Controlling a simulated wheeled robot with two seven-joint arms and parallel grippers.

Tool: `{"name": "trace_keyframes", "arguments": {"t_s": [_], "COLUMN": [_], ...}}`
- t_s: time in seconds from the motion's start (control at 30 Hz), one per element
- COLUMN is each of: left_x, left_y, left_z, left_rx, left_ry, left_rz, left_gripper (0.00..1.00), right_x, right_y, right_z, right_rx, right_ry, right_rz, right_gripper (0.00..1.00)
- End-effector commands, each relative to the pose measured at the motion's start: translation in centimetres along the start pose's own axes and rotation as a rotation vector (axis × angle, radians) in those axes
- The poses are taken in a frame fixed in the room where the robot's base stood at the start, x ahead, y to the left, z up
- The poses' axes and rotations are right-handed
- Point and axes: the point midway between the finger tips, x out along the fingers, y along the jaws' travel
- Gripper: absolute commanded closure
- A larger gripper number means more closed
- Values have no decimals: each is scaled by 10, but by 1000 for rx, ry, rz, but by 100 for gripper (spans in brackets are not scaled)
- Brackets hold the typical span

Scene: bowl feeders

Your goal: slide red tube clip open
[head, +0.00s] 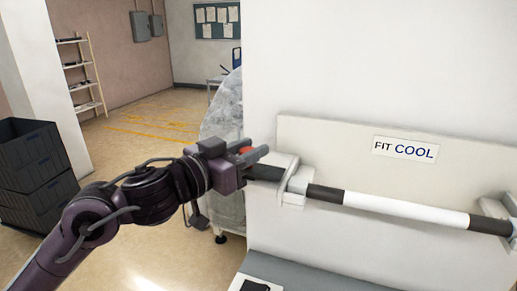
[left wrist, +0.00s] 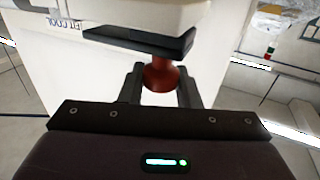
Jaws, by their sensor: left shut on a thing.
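A horizontal tube (head: 405,207) with black and white sections runs along a beige panel, held in grey brackets. My left gripper (head: 258,154) is at the tube's left end, beside the left grey bracket (head: 293,181). A red piece, the clip (head: 245,150), shows between its fingers. In the left wrist view the round red clip (left wrist: 160,75) sits between the two dark fingers of my left gripper (left wrist: 161,88), below a dark flat part. The gripper is shut on the red clip. Part of the clip is hidden by the fingers. My right gripper is not in view.
The beige panel (head: 340,150) carries a "FIT COOL" label (head: 404,149) and is fixed to a white wall. A grey ledge (head: 300,272) lies below. Stacked dark crates (head: 35,170) stand at the far left. Open floor lies behind my left arm.

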Motion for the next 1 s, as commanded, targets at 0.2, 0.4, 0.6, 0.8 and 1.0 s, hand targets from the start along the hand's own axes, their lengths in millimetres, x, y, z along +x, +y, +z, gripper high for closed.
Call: {"name": "trace_keyframes", "arguments": {"t_s": [0.2,0.4,0.6,0.8,1.0], "left_x": [0,0,-2,-30,-63], "left_y": [-4,-3,-2,-3,-5], "left_z": [0,0,1,4,3], "left_rx": [0,0,0,4,1], "left_ry": [-2,-1,-1,-3,-1], "left_rz": [-12,-8,-7,-10,-11], "left_gripper": [61,50,50,50,50], "right_x": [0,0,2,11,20], "right_y": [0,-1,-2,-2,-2], "right_z": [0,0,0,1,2], "right_rx": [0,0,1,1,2], "right_ry": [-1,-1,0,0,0], "right_rz": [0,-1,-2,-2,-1], "right_gripper": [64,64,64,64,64]}}
